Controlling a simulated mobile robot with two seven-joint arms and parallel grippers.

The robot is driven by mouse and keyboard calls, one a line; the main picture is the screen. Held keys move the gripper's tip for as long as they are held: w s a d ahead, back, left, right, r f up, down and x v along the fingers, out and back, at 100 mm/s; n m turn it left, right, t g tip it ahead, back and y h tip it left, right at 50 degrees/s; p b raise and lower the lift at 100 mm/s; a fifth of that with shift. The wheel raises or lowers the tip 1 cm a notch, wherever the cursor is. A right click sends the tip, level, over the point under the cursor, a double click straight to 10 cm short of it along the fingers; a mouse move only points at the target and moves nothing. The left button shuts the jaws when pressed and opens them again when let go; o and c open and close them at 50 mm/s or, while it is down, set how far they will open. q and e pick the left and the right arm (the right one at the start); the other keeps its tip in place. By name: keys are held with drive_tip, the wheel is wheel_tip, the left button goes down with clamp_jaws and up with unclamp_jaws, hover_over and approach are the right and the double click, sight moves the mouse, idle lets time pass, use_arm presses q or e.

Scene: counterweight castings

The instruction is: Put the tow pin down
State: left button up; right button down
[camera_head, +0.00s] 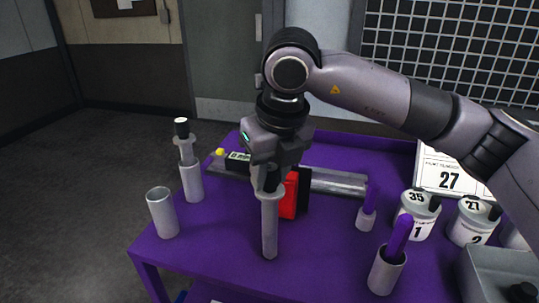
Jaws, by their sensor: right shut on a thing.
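The tow pin (269,228) is a grey shaft with a wider collar near its top. My right gripper (268,180), seen in the head view near the middle of the table, is shut on the pin's top end from above. The pin hangs upright below the jaws. I cannot tell whether its lower end touches the purple table (200,258). An open grey tube (163,214) stands at the table's left edge, and it looks empty. A similar pin with a black top (183,146) stands upright in another grey tube (192,183) behind it. My left gripper is not in view.
A red and black block (289,196) stands just behind the held pin, before a metal rail (338,181). Purple-handled items (386,270) and white numbered weights (419,213) stand at the right, with a grey bin (497,272). The front left tabletop is clear.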

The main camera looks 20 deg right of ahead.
drive_tip(key=shift+r, duration=0.1)
drive_tip(key=c, duration=1.1)
unclamp_jaws()
drive_tip(key=shift+c, duration=0.2)
drive_tip(key=o, duration=0.4)
drive_tip(key=shift+c, duration=0.2)
drive_tip(key=v, duration=1.2)
drive_tip(key=shift+b, duration=0.4)
drive_tip(key=shift+s, duration=0.1)
